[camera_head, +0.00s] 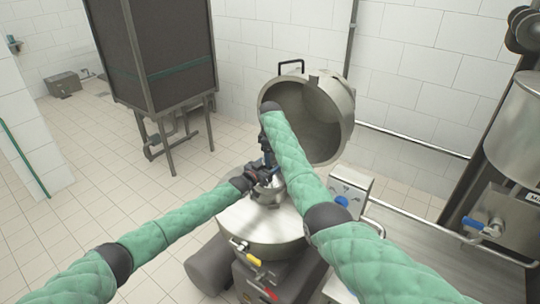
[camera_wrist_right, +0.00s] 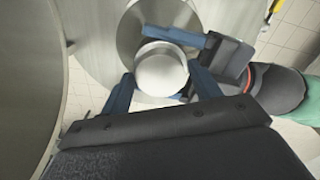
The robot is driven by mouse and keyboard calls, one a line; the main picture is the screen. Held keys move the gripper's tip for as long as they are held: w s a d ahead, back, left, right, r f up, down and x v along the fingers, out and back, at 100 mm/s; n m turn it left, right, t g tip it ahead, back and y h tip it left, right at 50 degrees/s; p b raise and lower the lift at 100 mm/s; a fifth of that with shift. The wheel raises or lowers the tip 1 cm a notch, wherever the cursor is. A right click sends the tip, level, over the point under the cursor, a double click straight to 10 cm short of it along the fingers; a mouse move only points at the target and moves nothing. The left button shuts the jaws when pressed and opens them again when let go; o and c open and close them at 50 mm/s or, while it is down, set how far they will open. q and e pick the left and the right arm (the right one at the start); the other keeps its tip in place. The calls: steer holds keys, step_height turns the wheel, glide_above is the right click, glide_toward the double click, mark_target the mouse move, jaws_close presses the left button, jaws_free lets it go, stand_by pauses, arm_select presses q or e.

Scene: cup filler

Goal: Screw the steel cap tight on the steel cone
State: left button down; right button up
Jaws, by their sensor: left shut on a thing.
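The round steel cap (camera_wrist_right: 161,72) shows from above in the right wrist view, on top of the steel cone (camera_wrist_right: 150,22), which widens below it. The cone (camera_head: 268,194) stands on a round steel lid (camera_head: 262,225) in the head view. My left gripper (camera_wrist_right: 178,66) reaches in from the right, one blue finger on each side just below the cap, shut on what appears to be the cone's neck. My right gripper (camera_wrist_right: 162,80) is over the cap, its blue fingers apart on either side of it. The cap's lower edge is hidden, so its seating cannot be told.
A big steel drum lid (camera_head: 335,110) stands tilted behind my grippers. A small control box (camera_head: 349,188) is to the right, beside a steel bench (camera_head: 415,258). A yellow-handled valve (camera_head: 248,257) is in front. A dark cabinet (camera_head: 160,45) stands at the back left.

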steer(key=c, duration=0.7)
steer(key=m, duration=0.5)
steer(key=shift+m, duration=0.3)
steer(key=shift+c, duration=0.2)
steer(key=m, duration=0.4)
steer(key=shift+m, duration=0.3)
steer(key=m, duration=0.8)
steer(key=shift+w+m, duration=0.1)
steer(key=shift+m, duration=0.2)
steer(key=o, duration=1.1)
steer(key=shift+r, duration=2.25)
